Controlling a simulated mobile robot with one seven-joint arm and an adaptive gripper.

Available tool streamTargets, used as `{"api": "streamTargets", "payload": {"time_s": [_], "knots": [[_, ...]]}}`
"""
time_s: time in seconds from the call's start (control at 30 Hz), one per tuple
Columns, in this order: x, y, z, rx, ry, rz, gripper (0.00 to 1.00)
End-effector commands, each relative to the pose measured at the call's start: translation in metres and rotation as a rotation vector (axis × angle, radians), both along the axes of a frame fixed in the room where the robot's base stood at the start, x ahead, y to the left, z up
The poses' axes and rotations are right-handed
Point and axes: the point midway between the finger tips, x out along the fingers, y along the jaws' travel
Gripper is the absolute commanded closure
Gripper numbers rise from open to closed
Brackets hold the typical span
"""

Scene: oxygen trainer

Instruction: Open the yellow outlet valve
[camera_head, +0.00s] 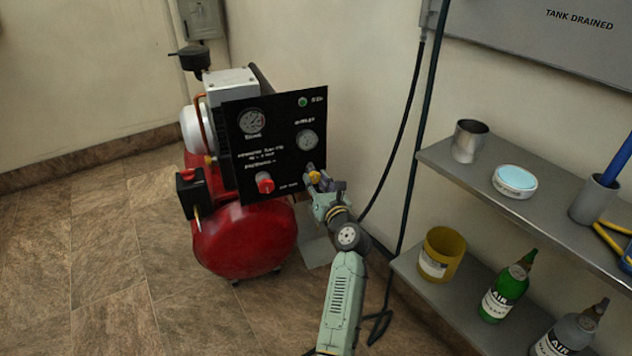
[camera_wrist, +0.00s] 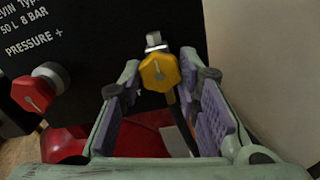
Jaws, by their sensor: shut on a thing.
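The yellow outlet valve (camera_head: 314,176) is a small knob low on the right side of the black panel (camera_head: 284,106). In the wrist view the yellow knob (camera_wrist: 159,72) sits on a metal stem, its pointer line running up and down with a slight tilt. My gripper (camera_head: 326,184) is at the valve, and its purple-padded fingers (camera_wrist: 160,76) stand on either side of the knob, shut on it. The panel's red knob (camera_head: 265,183) is to the left and also shows in the wrist view (camera_wrist: 40,90).
The red compressor tank (camera_head: 245,240) is below the panel. Two gauges (camera_head: 251,121) (camera_head: 307,140) and a green light (camera_head: 303,102) are on the panel. Shelves (camera_head: 450,168) with a metal cup, a yellow pot and bottles stand to the right. A dark cable (camera_head: 400,130) hangs by the wall.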

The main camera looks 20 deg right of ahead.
Motion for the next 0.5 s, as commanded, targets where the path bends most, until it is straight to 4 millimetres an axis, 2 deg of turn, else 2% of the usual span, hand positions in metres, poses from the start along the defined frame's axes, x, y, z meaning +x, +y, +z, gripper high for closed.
{"api": "streamTargets", "payload": {"time_s": [0.03,0.33,0.5], "knots": [[0.0000,0.0000,-0.0001,0.000,0.000,0.000,0.77],[0.0001,0.0001,-0.0001,0.000,0.000,0.000,0.97],[0.0002,0.0002,0.0000,-0.006,0.000,0.000,0.97]]}}
